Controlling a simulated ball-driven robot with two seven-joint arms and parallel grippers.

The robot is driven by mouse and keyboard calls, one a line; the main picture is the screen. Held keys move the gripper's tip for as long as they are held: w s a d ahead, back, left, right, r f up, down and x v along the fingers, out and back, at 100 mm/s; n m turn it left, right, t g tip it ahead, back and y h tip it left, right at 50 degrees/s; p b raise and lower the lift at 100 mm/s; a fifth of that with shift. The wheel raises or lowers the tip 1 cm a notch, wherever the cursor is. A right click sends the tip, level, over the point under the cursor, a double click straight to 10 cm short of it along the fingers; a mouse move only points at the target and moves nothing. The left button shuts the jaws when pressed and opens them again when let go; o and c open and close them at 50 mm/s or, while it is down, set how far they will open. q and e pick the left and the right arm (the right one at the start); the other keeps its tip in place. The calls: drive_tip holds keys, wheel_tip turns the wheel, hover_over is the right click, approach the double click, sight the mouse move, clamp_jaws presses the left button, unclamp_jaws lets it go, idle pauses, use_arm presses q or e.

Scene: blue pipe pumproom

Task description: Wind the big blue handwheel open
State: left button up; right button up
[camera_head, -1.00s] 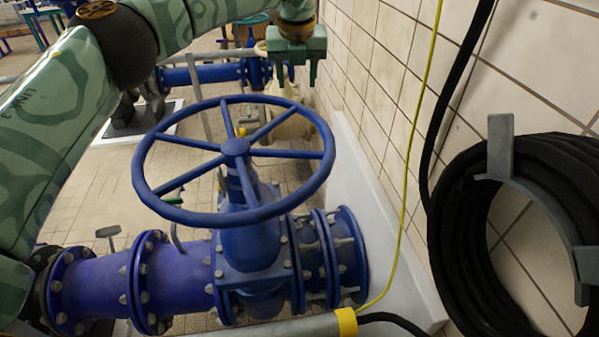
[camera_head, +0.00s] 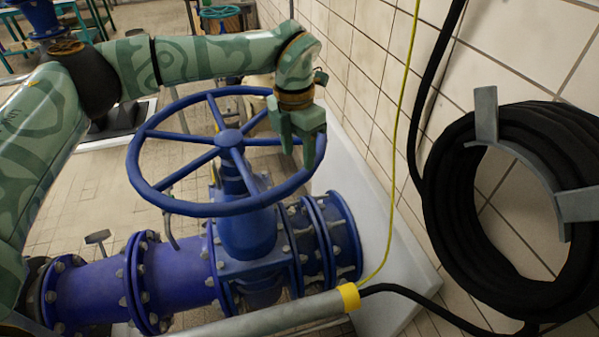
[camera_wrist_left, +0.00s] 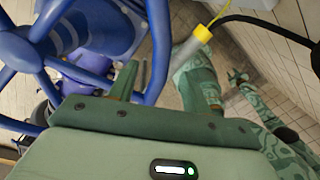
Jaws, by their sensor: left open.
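The big blue handwheel (camera_head: 230,138) sits on top of a blue valve (camera_head: 247,230) in the head view, with spokes running to a ring rim. My left gripper (camera_head: 300,158) is open, fingers pointing down, at the right side of the rim. In the head view its fingers overlap the rim; I cannot tell whether they touch it. A small shape (camera_wrist_left: 237,77) there may be my right gripper, too small to read.
A tiled wall (camera_head: 365,90) stands close on the right, with a coiled black hose (camera_head: 455,220) on a grey bracket. A yellow cable (camera_head: 398,130) hangs before the wall. A grey pipe with a yellow collar (camera_head: 348,297) crosses the front.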

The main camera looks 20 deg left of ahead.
sight(299, 172)
use_arm(q)
wheel_tip(299, 172, down, 5)
drive_tip(key=shift+s+d+r, duration=0.1)
drive_tip(key=shift+f, duration=0.5)
use_arm(e)
drive_tip(key=shift+a+f, duration=0.35)
drive_tip(key=shift+a, duration=0.1)
drive_tip(key=shift+d, duration=0.1)
use_arm(q)
clamp_jaws()
use_arm(e)
drive_tip(key=shift+w+d, duration=0.1)
drive_tip(key=shift+d, duration=0.05)
drive_tip(key=shift+r, duration=0.1)
